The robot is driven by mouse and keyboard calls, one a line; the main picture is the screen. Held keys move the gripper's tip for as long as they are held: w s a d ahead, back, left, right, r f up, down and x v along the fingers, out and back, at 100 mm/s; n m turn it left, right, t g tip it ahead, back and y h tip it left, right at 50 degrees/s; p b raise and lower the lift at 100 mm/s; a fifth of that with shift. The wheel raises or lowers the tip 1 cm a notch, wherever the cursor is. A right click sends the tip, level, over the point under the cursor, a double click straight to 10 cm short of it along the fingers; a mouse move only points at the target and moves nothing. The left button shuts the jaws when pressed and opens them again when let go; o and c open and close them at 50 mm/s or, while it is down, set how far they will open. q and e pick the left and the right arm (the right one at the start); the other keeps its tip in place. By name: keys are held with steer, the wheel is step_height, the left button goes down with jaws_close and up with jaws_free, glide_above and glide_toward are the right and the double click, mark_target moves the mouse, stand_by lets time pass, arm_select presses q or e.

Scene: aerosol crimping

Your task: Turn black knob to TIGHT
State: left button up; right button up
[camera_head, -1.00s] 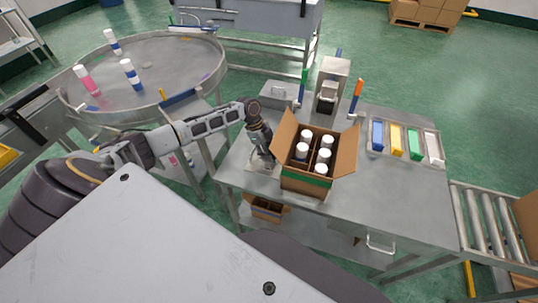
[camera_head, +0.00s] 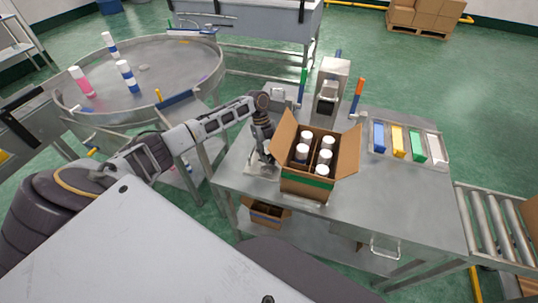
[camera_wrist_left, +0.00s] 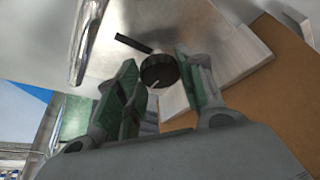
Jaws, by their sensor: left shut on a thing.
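The black knob (camera_wrist_left: 159,70) shows in the left wrist view, on a pale metal panel, with a white mark on its lower edge. A dark bar lies on the panel just to its upper left. My left gripper (camera_wrist_left: 155,84) has green-padded fingers on both sides of the knob and is shut on it. In the head view my left gripper (camera_head: 262,157) reaches down at the left end of the steel table, just left of the open carton. The knob is hidden there. I cannot read any TIGHT label. My right gripper is not in view.
The open carton (camera_head: 305,184) with several white-capped cans stands close to the right of my left gripper. The steel table (camera_head: 400,205) is clear at the front right. A tray of coloured packs (camera_head: 408,160) lies at the back right. A round table (camera_head: 165,75) stands at the left.

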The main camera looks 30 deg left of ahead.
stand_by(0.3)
arm_select(q)
steer(key=o, duration=1)
steer(key=shift+v, duration=6.05)
steer(key=shift+s+d, duration=0.1)
